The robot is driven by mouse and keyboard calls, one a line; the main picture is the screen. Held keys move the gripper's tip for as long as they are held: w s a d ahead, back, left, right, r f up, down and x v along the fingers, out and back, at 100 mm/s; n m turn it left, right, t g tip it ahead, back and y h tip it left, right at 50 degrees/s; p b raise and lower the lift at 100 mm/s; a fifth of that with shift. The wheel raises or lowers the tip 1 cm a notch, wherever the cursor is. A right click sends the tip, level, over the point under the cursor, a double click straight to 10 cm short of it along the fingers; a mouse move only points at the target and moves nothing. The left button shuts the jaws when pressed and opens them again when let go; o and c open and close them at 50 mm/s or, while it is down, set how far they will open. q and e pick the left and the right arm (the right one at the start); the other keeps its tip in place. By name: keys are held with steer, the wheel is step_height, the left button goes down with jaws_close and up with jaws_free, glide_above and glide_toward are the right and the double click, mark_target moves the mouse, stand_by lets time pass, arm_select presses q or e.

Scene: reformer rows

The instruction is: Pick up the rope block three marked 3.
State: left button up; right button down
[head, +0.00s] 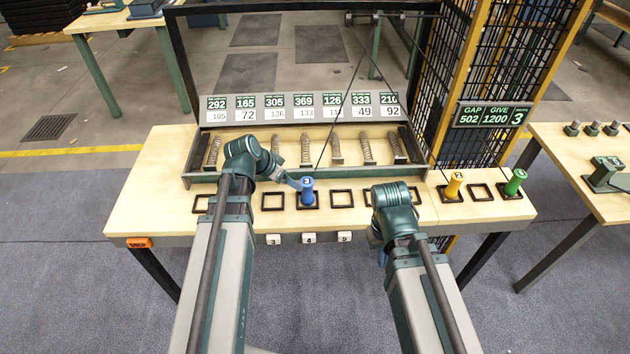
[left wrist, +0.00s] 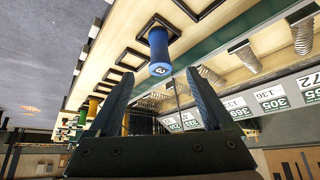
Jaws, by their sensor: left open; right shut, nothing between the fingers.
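The blue rope block marked 3 (head: 307,190) stands upright in a dark square frame on the front strip of the wooden table. My left gripper (head: 292,183) is close to its left side. In the left wrist view, the blue block (left wrist: 158,50) shows just beyond the tips of my open left gripper (left wrist: 158,82), lined up with the gap between them. The fingers are not closed on it. My right gripper (head: 377,243) is shut and empty at the table's front edge, to the right of the block and partly hidden by its own arm.
A yellow block (head: 454,187) and a green block (head: 514,182) stand in frames at the right. Several empty square frames, such as one (head: 341,199), line the strip. Behind them is a tray of springs (head: 336,150) under a numbered board (head: 300,107).

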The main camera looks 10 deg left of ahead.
mark_target(307, 190)
arm_select(q)
steer(key=shift+b+x, duration=5.8)
steer(key=shift+x, duration=1.1)
steer(key=shift+w+d+r, duration=0.15)
steer(key=shift+d+r, duration=0.1)
jaws_close()
